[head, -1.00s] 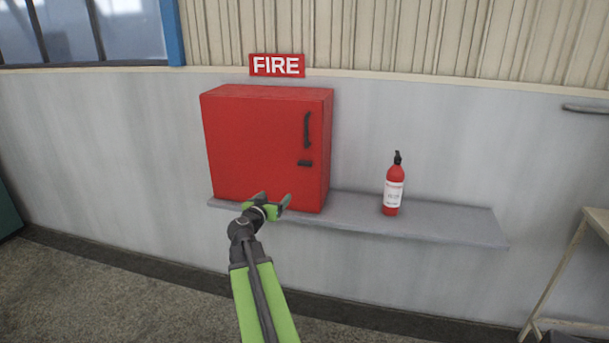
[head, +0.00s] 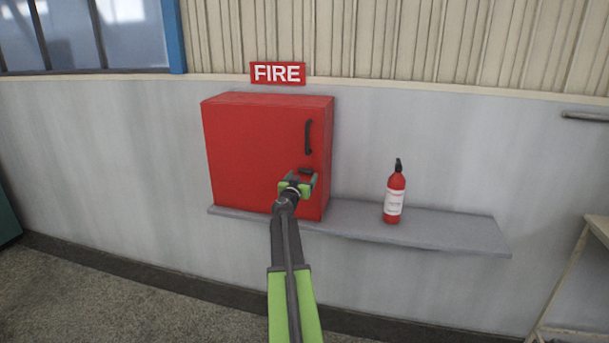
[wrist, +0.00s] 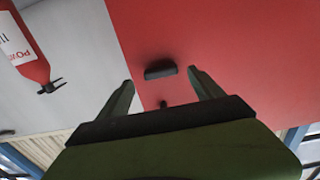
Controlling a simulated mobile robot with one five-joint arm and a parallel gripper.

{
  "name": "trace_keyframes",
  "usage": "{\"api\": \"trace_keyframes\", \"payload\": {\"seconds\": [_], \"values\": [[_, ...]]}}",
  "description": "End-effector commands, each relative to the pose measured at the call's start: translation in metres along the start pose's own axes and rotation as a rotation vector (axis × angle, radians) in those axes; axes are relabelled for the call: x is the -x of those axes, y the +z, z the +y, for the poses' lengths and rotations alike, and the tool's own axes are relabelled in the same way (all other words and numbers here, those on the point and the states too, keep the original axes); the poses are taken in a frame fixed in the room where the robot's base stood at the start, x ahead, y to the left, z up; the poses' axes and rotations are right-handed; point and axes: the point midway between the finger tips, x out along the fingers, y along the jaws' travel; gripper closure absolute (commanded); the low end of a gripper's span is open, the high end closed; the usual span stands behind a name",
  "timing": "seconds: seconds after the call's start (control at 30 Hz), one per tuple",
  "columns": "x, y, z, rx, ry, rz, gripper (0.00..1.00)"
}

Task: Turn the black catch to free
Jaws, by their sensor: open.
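The black catch (head: 306,170) lies level on the front of the red cabinet (head: 255,150), low and near its right edge. My gripper (head: 300,180) is just below and in front of it, partly overlapping it in the head view. In the wrist view, which looks upside down, the catch (wrist: 160,70) shows in the gap between my two spread green fingers (wrist: 161,82). It appears just beyond their tips, and no contact is visible. The gripper is open and empty. A black door handle (head: 308,137) stands upright above the catch.
The cabinet stands on a grey shelf (head: 450,232) against the wall. A red fire extinguisher (head: 394,195) stands on the shelf to the right, and also shows in the wrist view (wrist: 25,50). Shelf space between them is clear. A FIRE sign (head: 278,73) hangs above.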

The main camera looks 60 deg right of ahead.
Motion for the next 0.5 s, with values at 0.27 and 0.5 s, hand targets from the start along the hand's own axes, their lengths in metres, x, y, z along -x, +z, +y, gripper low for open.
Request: {"api": "trace_keyframes", "payload": {"seconds": [0.27,0.5], "values": [[-0.037,0.000,0.000,0.000,0.001,0.000,0.24],[-0.038,0.000,0.001,0.000,0.001,0.000,0.24]]}}
